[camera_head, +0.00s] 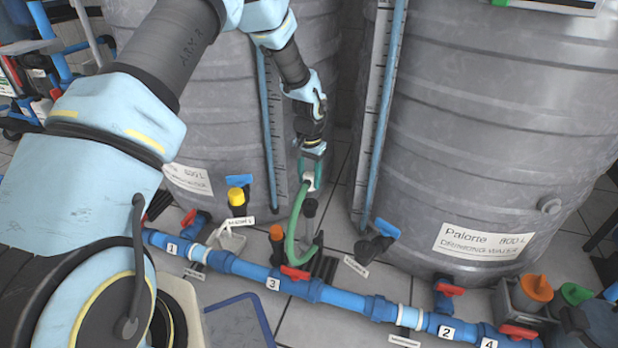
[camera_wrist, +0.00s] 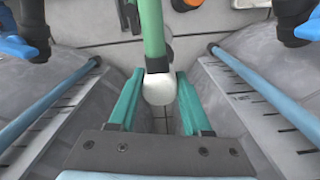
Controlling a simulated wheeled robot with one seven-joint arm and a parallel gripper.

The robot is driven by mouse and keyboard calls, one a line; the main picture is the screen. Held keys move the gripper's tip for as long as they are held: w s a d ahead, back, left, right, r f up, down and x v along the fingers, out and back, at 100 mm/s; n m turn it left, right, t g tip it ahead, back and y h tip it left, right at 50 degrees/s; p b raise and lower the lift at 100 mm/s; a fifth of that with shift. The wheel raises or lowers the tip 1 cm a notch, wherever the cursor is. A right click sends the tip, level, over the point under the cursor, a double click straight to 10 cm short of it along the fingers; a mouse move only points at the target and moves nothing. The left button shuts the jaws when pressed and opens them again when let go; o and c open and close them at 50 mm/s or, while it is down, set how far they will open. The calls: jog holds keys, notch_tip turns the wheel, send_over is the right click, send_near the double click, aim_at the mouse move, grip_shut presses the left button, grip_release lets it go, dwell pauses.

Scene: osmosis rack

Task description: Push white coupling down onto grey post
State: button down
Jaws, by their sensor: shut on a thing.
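My gripper (camera_head: 313,167) points down between the two tanks, its teal fingers shut on the white coupling (camera_head: 311,184). In the wrist view the coupling (camera_wrist: 160,88) is a rounded white piece between the two teal fingertips (camera_wrist: 158,95). The grey post (camera_head: 309,209) stands upright just below the coupling in the head view. I cannot tell whether they touch.
A blue pipe (camera_head: 345,299) with red-handled valves and number labels crosses the floor in front. Large grey tanks (camera_head: 490,120) (camera_head: 205,100) stand close on both sides, with blue level tubes (camera_head: 383,110) on them.

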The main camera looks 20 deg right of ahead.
aim_at(309, 174)
jog(key=shift+f+b, duration=2.15)
jog(key=shift+f, duration=0.5)
jog(key=shift+p, duration=1)
jog(key=shift+f, duration=0.35)
dwell(0.4)
jog(key=shift+c, duration=1.3)
grip_release()
notch_tip(309, 174, up, 11)
jog(key=p, duration=0.4)
jog(key=shift+f, duration=0.1)
